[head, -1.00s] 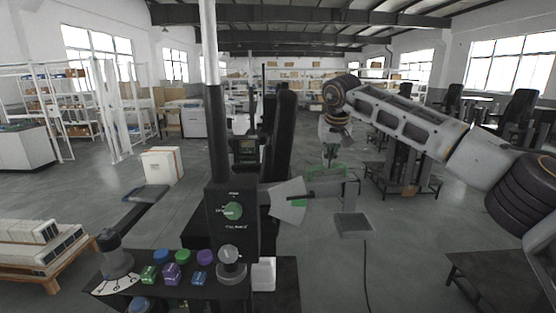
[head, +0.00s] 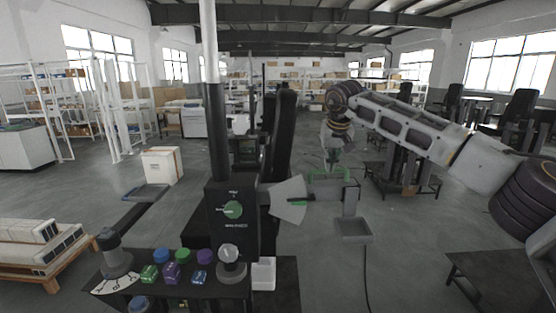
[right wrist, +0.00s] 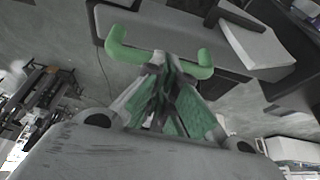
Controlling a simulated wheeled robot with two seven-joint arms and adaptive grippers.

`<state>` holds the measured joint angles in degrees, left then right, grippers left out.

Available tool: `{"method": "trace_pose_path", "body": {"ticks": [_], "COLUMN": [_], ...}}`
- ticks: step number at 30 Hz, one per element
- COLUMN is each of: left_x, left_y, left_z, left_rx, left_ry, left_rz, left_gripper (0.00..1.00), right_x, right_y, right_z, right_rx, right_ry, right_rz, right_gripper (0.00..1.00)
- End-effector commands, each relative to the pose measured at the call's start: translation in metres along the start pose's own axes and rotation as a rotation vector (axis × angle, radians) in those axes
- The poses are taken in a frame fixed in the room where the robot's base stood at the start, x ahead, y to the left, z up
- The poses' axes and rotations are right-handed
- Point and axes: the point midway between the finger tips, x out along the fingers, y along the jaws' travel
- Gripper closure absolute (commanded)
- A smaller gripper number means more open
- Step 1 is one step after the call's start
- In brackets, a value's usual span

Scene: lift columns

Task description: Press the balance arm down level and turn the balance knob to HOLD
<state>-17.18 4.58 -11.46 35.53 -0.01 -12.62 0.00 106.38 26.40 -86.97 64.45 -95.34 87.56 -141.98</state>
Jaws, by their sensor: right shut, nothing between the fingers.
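The black balance post carries a box (head: 222,240) with a green round knob (head: 232,210) on its face; the lettering is too small to read. The grey balance arm (head: 330,190) extends right from the box, past a pale fan-shaped scale (head: 287,200), to a grey pan (head: 354,229). It looks close to level. A green handle (right wrist: 203,62) stands on the arm. My right gripper (head: 332,172) is shut and empty at the handle, pointing down at the arm. In the right wrist view its green-padded fingers meet between the handle's ends; contact is unclear. My left gripper is out of view.
Several coloured knobs (head: 183,256) and blocks sit on a black panel below the box, with a grey knob (head: 231,257) on its right. A black beam with a tray (head: 148,193) extends left. A pallet (head: 40,262) stands at lower left. Floor right of the pan is open.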

Motion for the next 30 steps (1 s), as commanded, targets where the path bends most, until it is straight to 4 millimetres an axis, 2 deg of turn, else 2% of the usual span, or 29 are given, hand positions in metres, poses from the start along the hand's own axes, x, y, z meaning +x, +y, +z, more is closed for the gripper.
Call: {"method": "trace_pose_path", "body": {"ticks": [30], "left_x": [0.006], "left_y": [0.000], "left_z": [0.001], "left_rx": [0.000], "left_ry": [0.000], "left_rz": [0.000], "left_gripper": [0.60], "right_x": [0.020], "right_y": [0.005], "right_z": [0.009], "right_rx": [-0.001], "right_ry": [-0.004], "right_rz": [0.000], "right_gripper": [1.00]}}
